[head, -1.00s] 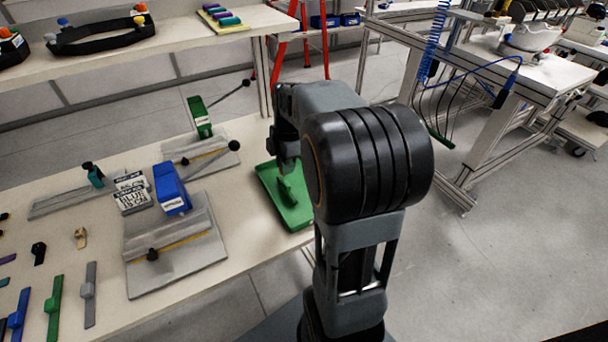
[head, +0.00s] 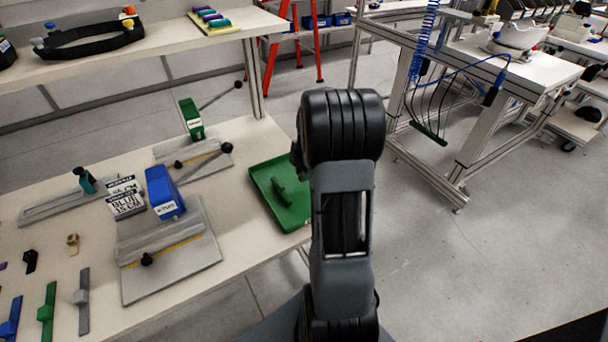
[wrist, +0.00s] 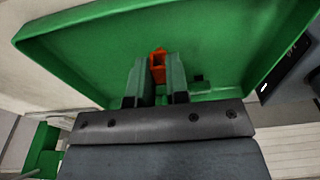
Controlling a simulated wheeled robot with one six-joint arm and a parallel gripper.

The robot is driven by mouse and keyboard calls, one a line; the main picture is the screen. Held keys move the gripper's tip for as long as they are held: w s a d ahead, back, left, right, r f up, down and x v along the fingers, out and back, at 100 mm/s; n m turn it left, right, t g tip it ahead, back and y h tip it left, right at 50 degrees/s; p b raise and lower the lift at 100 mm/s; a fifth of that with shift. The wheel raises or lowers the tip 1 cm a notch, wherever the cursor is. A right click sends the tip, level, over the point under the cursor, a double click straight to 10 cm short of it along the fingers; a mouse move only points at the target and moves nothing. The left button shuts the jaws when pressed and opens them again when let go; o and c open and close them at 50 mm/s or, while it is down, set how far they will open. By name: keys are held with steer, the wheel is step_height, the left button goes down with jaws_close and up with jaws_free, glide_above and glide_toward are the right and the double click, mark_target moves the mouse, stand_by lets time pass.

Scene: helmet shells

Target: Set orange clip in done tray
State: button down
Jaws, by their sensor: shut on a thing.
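The orange clip (wrist: 158,65) shows in the wrist view between the tips of my gripper (wrist: 158,78), which is shut on it. The clip is small and mostly hidden by the fingers. The green tray (wrist: 235,45) with a raised rim lies behind the fingertips in that view; I cannot tell whether the clip touches it.
Left of the tray stand grey fixtures with a blue block (head: 164,192) and a green block (head: 191,119). Printed cards (head: 126,197) and several coloured clips lie farther left. A shelf (head: 170,45) runs above the bench's back. Open floor lies to the right.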

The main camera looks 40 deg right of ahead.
steer(key=shift+f, duration=0.6)
steer(key=shift+f, duration=0.1)
steer(key=c, duration=1.1)
jaws_free()
step_height(320, 180, up, 12)
steer(key=d, duration=0.1)
steer(key=s+a+m+t, duration=0.1)
steer(key=s+a+m, duration=0.3)
steer(key=a, duration=0.3)
steer(key=s+a+m+t+h, duration=0.1)
steer(key=s+a+m, duration=0.3)
steer(key=a+m, duration=0.3)
steer(key=s+a+m+t, duration=0.1)
steer(key=s+a+m, duration=0.3)
steer(key=a, duration=0.4)
steer(key=shift+a+m+p, duration=0.35)
steer(key=shift+m+p, duration=0.05)
steer(key=shift+m, duration=0.3)
